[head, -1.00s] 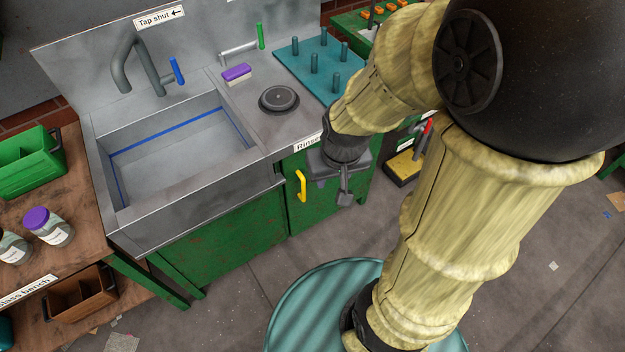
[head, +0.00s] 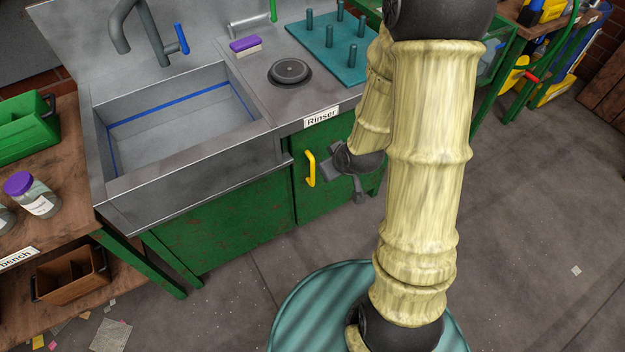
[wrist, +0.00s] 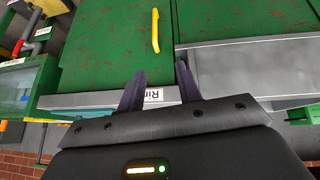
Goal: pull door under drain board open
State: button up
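The green door (head: 312,205) under the drain board (head: 296,98) appears closed, flush with the cabinet front. Its yellow upright bar handle (head: 310,169) is near the door's left edge. In the wrist view the handle (wrist: 156,30) stands out on the green door (wrist: 105,48), ahead of the fingertips. My gripper (wrist: 160,70) has its two dark fingers spread, with nothing between them. In the head view my gripper (head: 334,168) is just right of the handle, apart from it in the wrist view. My arm and gripper hide the door's right part.
The sink basin (head: 185,115) is left of the drain board, with a green cabinet panel (head: 225,228) below. A "Rinser" label (head: 321,116) is above the door. A pegged teal mat (head: 325,50) lies on the board. The floor (head: 255,300) before the door is clear.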

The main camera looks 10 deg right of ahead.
aim_at(313, 171)
notch_tip(313, 171, down, 26)
jog(key=w+m+t+y+b, duration=0.1)
jog(key=m+t+b, duration=0.1)
jog(key=t+b, duration=0.9)
jog(key=b, duration=0.8)
jog(key=shift+w+d+f+m+b, duration=0.25)
jog(key=shift+w+d+m+b, duration=0.1)
jog(key=shift+w+d+m, duration=0.05)
jog(key=shift+f, duration=0.1)
jog(key=w+b, duration=0.2)
jog(key=w, duration=0.3)
jog(key=w+a+b, duration=0.1)
jog(key=w+b, duration=0.2)
jog(key=w, duration=0.3)
jog(key=w+a+b, duration=0.1)
jog(key=w+b, duration=0.1)
jog(key=w, duration=0.4)
jog(key=shift+w+b, duration=0.15)
jog(key=shift+b, duration=0.2)
